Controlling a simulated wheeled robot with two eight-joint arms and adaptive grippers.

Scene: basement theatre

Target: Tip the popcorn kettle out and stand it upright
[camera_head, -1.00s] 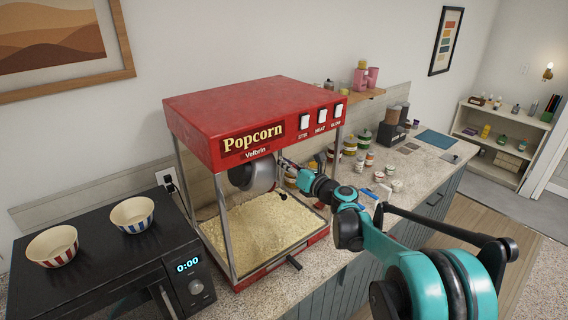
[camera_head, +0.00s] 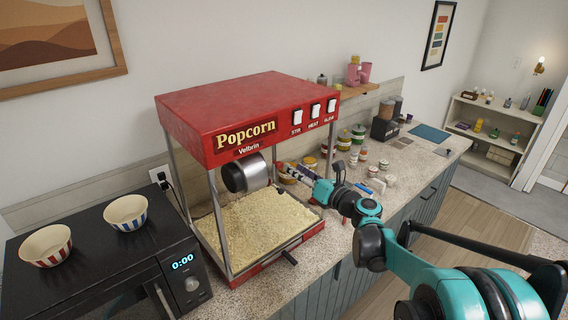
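The popcorn kettle (camera_head: 243,174), a silver pot with a dark end, hangs tilted under the red top of the popcorn machine (camera_head: 255,110). Its dark end faces left and its silver side faces right. Its mouth and any contents are hidden. Pale popcorn (camera_head: 255,220) covers the machine's floor below. My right gripper (camera_head: 284,169) is at the machine's right side, just right of the kettle. It is small in view; I cannot tell whether its fingers are open or touch the kettle or its handle. My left gripper is not in view.
A black microwave (camera_head: 95,260) with two striped bowls (camera_head: 126,212) on it stands left of the machine. Several jars and small tubs (camera_head: 362,154) stand on the counter (camera_head: 415,158) behind my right arm. The machine's posts (camera_head: 217,220) bound the space around the kettle.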

